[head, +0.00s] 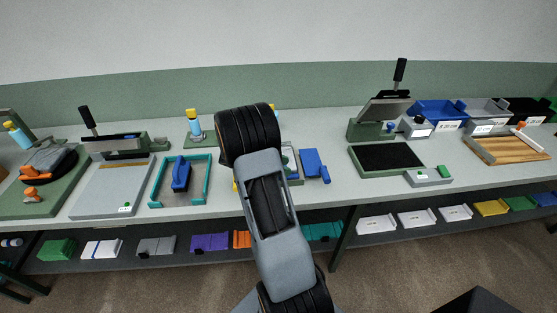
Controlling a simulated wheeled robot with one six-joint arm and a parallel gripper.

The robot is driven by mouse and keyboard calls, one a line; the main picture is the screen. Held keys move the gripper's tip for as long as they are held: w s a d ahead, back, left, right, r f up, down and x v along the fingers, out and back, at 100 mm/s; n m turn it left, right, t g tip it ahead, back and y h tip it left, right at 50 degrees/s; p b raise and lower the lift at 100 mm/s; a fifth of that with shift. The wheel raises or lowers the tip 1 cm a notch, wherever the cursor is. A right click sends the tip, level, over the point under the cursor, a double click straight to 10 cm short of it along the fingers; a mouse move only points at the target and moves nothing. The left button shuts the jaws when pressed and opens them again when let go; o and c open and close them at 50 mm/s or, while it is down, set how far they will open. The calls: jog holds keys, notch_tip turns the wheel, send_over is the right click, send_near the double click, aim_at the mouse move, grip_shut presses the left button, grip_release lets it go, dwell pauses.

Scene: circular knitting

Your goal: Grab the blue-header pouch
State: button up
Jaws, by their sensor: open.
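I cannot single out a pouch with a blue header for sure. A white pack with blue stripes (101,249) lies on the lower shelf at the left, too small to read as a pouch. A flat blue piece (314,165) lies on the bench just right of my arm. My arm rises through the middle of the head view and covers part of the bench and shelf. My gripper's fingers do not show.
The long bench (330,205) carries a heat press (385,115), a teal frame (207,180) with a blue-handled tool, blue (438,112) and grey bins, and a wooden tray (505,150). Green (57,250), purple (209,243) and white packs (377,224) line the shelf. Floor in front is clear.

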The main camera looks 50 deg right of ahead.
jog(key=shift+c, duration=0.3)
grip_shut()
dwell(0.4)
